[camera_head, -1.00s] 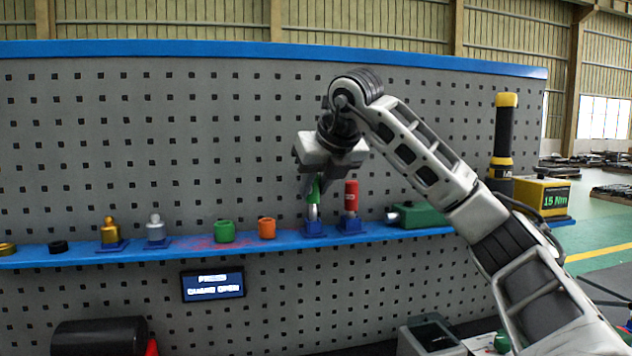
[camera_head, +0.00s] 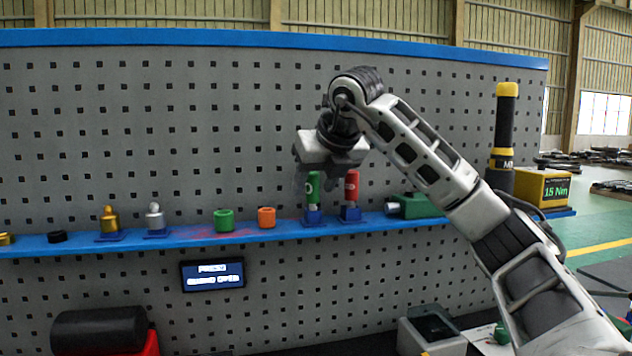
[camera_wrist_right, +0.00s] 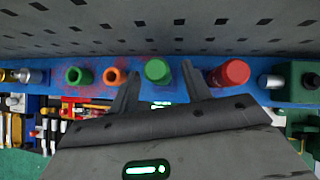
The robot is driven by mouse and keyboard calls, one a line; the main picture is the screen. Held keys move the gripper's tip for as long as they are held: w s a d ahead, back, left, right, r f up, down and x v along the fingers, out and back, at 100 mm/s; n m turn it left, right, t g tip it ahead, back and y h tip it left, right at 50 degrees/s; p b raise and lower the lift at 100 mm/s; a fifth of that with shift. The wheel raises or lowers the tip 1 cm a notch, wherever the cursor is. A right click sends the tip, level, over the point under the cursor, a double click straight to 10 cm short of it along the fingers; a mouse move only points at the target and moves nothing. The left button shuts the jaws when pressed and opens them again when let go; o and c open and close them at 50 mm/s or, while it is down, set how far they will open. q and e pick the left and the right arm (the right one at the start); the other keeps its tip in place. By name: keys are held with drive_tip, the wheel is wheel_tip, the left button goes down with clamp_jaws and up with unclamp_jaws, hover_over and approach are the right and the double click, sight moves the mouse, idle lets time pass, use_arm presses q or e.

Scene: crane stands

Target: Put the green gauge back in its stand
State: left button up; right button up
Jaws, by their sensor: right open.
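The green gauge (camera_head: 313,188) stands upright in the blue stand (camera_head: 313,217) on the shelf, with its lower end in the stand. It also shows from above in the right wrist view (camera_wrist_right: 157,70), between the two fingers. My right gripper (camera_head: 318,174) is open just above the gauge, with a finger on each side of it; it also shows in the wrist view (camera_wrist_right: 160,82). I cannot tell whether a finger still touches the gauge. My left gripper is not in view.
A red gauge (camera_head: 351,186) stands close to the right in its own blue stand. Orange (camera_head: 266,217) and green (camera_head: 224,220) rings sit to the left on the blue shelf (camera_head: 190,238). A perforated grey panel (camera_head: 200,130) rises behind.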

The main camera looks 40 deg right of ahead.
drive_tip(key=shift+p+v, duration=0.9)
drive_tip(key=shift+v, duration=1.05)
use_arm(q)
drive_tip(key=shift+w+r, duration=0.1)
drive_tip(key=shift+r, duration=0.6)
use_arm(e)
drive_tip(key=shift+s+r, duration=0.35)
drive_tip(key=shift+r, duration=0.05)
drive_tip(key=shift+s+a+r, duration=0.1)
drive_tip(key=shift+r, duration=0.1)
use_arm(q)
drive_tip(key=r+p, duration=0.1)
drive_tip(key=p, duration=0.1)
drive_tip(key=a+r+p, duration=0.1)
drive_tip(key=p, duration=0.1)
drive_tip(key=shift+p, duration=0.35)
use_arm(e)
drive_tip(key=v, duration=1.5)
drive_tip(key=shift+s, duration=0.3)
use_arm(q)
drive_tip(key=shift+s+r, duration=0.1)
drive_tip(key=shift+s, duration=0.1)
use_arm(e)
drive_tip(key=shift+r, duration=0.1)
